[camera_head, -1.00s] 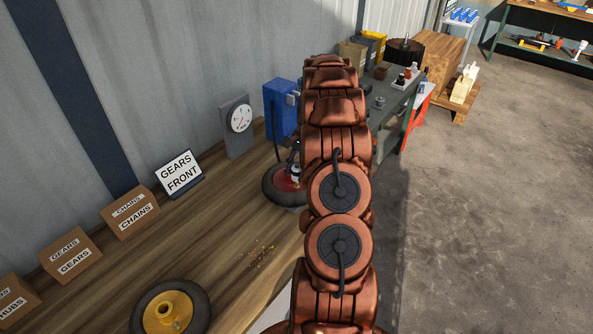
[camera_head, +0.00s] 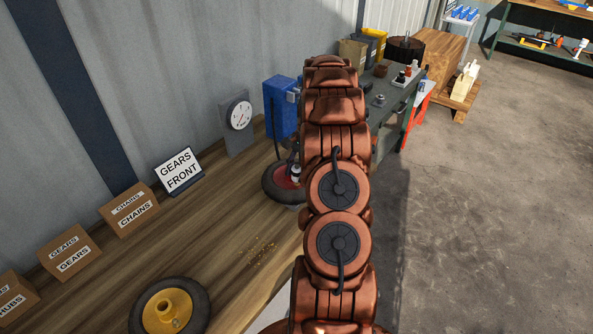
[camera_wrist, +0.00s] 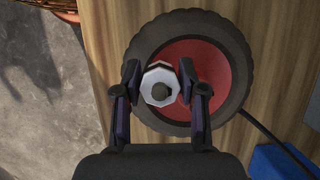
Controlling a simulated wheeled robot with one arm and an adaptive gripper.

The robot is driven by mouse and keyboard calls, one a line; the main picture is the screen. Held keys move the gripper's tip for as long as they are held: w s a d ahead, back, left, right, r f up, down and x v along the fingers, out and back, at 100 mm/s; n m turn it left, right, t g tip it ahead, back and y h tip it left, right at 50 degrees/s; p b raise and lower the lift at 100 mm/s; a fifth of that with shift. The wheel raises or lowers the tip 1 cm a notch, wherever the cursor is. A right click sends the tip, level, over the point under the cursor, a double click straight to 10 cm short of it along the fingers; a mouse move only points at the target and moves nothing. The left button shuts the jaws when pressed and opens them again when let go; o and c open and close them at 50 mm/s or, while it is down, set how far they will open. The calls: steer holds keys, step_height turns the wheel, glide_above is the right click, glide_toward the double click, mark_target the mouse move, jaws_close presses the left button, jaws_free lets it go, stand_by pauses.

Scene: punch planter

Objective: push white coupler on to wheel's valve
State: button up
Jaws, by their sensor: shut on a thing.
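The white coupler (camera_wrist: 160,84) is an octagonal white piece with a dark round centre, and it sits between my gripper's fingers in the wrist view. My gripper (camera_wrist: 158,88) is shut on it, one dark finger on each side. Below it lies a wheel with a black tire (camera_wrist: 237,68) and red hub (camera_wrist: 208,64). The coupler is over the left part of the hub. The valve is hidden, and I cannot tell whether the coupler touches it. In the head view, the wheel (camera_head: 272,186) is partly covered by my arm, and the coupler (camera_head: 296,173) shows small beside it.
A blue box (camera_head: 279,105) and a pressure gauge (camera_head: 239,115) stand behind the wheel. A yellow-hubbed wheel (camera_head: 170,310) lies at the front of the wooden bench (camera_head: 215,235). Labelled boxes (camera_head: 130,213) line the wall. A dark hose (camera_wrist: 262,130) runs from the wheel's right.

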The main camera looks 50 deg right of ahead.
steer(key=shift+f, duration=0.7)
steer(key=o, duration=1.2)
steer(key=shift+r, duration=0.1)
steer(key=v, duration=1.1)
steer(key=shift+d+r, duration=0.1)
steer(key=shift+r, duration=0.3)
